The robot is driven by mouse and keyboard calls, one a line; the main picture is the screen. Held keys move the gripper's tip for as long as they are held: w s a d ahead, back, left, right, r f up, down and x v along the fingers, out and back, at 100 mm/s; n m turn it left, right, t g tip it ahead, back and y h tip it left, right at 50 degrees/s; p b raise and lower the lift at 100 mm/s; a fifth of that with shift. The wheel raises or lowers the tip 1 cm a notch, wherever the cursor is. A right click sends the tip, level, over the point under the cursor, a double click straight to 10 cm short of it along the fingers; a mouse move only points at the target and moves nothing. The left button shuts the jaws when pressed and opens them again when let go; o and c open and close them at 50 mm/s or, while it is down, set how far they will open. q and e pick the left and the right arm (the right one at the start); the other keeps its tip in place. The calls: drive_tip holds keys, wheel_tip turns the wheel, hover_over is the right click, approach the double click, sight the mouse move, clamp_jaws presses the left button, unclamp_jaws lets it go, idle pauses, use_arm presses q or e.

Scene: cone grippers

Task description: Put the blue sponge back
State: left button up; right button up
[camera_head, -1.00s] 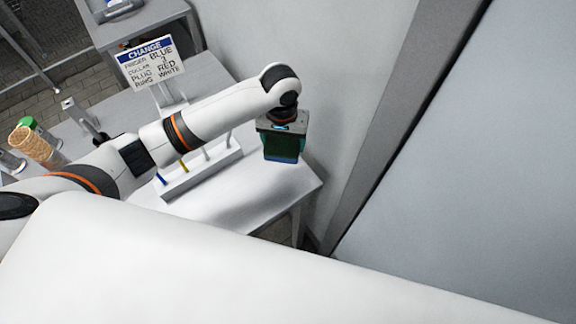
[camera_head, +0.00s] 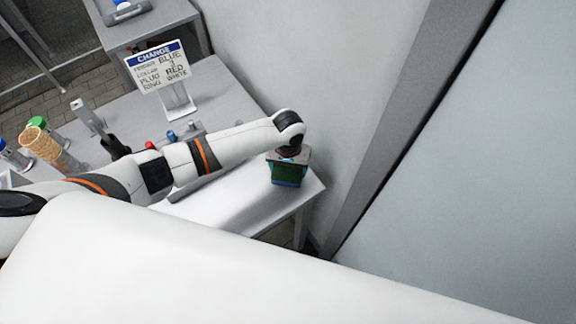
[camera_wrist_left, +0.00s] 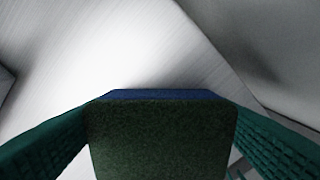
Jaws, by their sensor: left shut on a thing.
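The blue sponge (camera_head: 287,183) is a block with a blue layer and a dark green layer. It is held at the right end of the grey table (camera_head: 245,213), near the wall. My left gripper (camera_head: 288,172) is shut on it from above. In the left wrist view the sponge (camera_wrist_left: 160,140) sits between the two teal fingers, its dark green face toward the camera and a blue strip along its far edge. I cannot tell whether its underside touches the table. My right gripper is not in view.
A sign (camera_head: 157,66) stands at the table's back. A cone stack (camera_head: 50,150) and green-capped jar (camera_head: 38,124) are at the left. My left arm partly hides a rack and small coloured parts in mid-table. The wall (camera_head: 290,60) is close behind the sponge; the front right tabletop is bare.

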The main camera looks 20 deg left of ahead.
sight(288, 168)
use_arm(q)
drive_tip(key=shift+f, duration=0.1)
drive_tip(key=shift+f, duration=0.1)
drive_tip(key=o, duration=0.9)
drive_tip(key=shift+r, duration=0.3)
wheel_tip(288, 168, up, 12)
drive_tip(key=shift+f+b, duration=0.1)
drive_tip(key=shift+b, duration=0.6)
